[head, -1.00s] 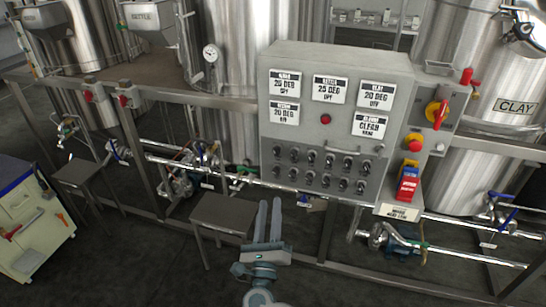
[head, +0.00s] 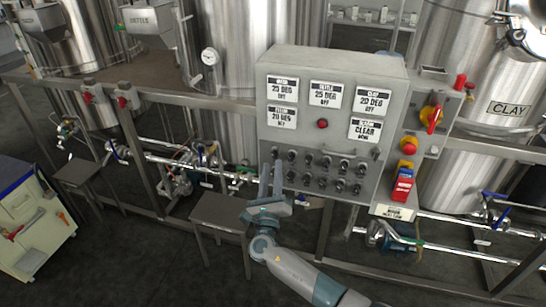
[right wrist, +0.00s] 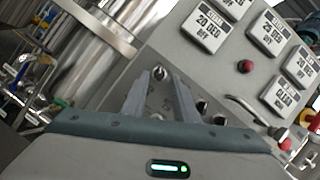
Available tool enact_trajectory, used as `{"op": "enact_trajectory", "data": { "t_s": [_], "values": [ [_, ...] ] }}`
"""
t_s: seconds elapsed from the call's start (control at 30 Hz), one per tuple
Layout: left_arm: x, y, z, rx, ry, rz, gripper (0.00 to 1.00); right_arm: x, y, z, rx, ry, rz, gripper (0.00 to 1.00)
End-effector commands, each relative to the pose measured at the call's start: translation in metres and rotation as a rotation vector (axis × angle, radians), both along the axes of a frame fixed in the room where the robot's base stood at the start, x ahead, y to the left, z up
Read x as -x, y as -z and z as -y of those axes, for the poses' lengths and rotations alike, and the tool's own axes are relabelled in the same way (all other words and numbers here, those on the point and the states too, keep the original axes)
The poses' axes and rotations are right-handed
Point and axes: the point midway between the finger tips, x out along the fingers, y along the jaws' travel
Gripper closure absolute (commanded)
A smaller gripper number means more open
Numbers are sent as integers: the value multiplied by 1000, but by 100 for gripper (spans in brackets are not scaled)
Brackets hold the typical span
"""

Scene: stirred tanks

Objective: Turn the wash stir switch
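A grey control panel (head: 330,130) carries two rows of small dark switches (head: 325,163) below its display plates. The switch labels are too small to read, so I cannot tell which switch is the wash stir one. My right gripper (head: 271,173) is at the panel's lower left corner, in front of the leftmost switches, and hides part of the lower row. In the right wrist view its two fingers (right wrist: 160,88) stand apart, with a switch (right wrist: 160,73) showing between their tips. I cannot tell whether they touch it. My left gripper is not in view.
To the right are a yellow-red rotary switch (head: 432,115), a red button (head: 409,149) and a red box (head: 402,186). A small table (head: 218,211) stands below left. Steel tanks and pipes lie behind.

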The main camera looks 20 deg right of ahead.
Motion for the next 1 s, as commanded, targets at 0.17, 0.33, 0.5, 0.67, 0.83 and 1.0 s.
{"op": "enact_trajectory", "data": {
  "t_s": [0.17, 0.33, 0.5, 0.67, 0.83, 1.0],
  "values": [
    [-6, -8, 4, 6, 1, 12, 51, -22, -10, 9, 2, 2, 1, 73],
    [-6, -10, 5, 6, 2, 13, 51, -34, -13, 14, 2, 1, 0, 73],
    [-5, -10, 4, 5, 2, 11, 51, -37, -14, 15, 0, 0, 0, 73],
    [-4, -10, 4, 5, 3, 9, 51, -37, -14, 15, 0, 0, 0, 73],
    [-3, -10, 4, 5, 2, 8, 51, -36, -14, 15, 0, 0, 0, 100],
    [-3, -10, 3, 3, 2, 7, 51, -36, -14, 15, 0, 1, 1, 100]
  ]
}}
